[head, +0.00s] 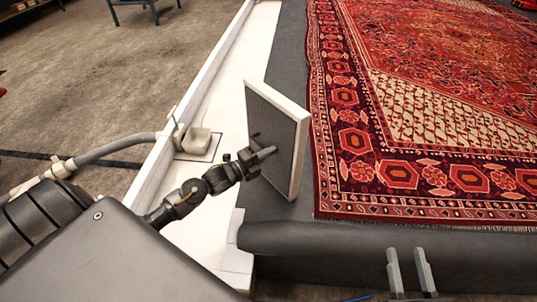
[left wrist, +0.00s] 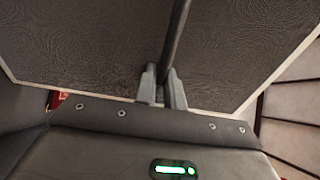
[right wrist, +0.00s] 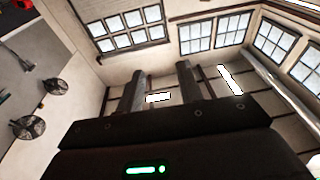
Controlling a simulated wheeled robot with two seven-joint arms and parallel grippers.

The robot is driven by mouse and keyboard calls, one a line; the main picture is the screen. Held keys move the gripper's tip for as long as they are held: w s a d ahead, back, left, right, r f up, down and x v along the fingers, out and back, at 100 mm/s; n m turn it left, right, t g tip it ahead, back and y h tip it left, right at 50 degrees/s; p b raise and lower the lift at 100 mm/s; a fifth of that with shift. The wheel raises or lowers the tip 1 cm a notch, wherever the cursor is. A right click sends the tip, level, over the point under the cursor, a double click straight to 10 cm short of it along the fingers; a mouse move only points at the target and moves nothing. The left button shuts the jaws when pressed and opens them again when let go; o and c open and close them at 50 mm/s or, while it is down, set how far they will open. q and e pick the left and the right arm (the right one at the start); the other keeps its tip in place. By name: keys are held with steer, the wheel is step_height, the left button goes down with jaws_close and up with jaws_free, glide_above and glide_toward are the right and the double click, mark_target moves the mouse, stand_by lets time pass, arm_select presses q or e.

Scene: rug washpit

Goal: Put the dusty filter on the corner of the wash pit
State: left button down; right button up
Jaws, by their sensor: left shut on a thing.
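The dusty filter, a flat panel with a pale frame and a dark grey face (head: 282,142), stands tilted on edge over the border between the white ledge and the dark pit surface. Its dark face fills much of the left wrist view (left wrist: 80,50). My left gripper (head: 262,157) is shut on the dark bar on the filter's face. I cannot tell whether the filter's lower edge touches anything. The wash pit's white ledge (head: 213,232) runs along the left, with its near corner below the filter. My right gripper (head: 410,272) is open and empty at the bottom right.
A red patterned rug (head: 400,180) lies on the dark pit surface right of the filter. A grey hose (head: 110,148) meets a pale fitting (head: 195,138) on the ledge. A blue-grey table (head: 145,5) stands far back. The near ledge is bare.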

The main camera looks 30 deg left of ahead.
arm_select(q)
steer(key=c, duration=1.5)
jaws_free()
arm_select(e)
steer(key=shift+r, duration=0.2)
